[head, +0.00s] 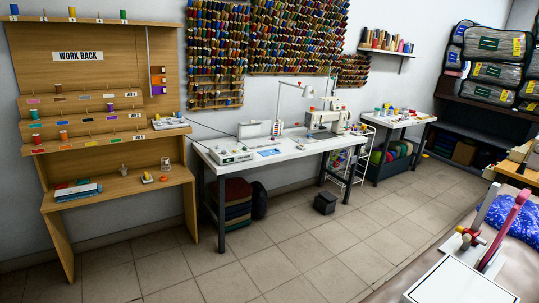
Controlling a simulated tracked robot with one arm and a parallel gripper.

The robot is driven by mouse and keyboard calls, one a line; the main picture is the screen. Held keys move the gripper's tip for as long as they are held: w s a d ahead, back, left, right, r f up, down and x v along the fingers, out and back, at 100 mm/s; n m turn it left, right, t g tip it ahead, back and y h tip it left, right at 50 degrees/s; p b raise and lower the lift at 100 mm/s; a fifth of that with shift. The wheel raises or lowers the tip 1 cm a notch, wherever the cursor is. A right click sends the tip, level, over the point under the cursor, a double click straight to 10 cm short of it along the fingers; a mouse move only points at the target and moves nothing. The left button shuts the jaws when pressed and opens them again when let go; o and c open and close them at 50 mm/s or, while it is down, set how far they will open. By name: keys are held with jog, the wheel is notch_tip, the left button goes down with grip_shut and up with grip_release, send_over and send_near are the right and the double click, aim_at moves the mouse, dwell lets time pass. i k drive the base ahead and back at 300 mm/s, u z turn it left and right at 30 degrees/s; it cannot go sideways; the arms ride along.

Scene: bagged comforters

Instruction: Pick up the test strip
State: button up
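I cannot make out the test strip for certain. A small flat blue piece (269,153) lies on the white sewing table (300,148), but it is too small to tell what it is. My gripper cannot be made out in the head view.
A wooden work rack (110,150) with thread spools stands at the left. A white sewing machine (327,119) stands on the table. A dark bin (325,203) is on the floor. A device with a pink lever (512,218) and a white plate (460,284) fill the lower right. The tiled floor between is clear.

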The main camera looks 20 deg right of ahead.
aim_at(274, 150)
jog(key=u, duration=0.3)
jog(key=i, duration=4)
jog(key=z, duration=2.95)
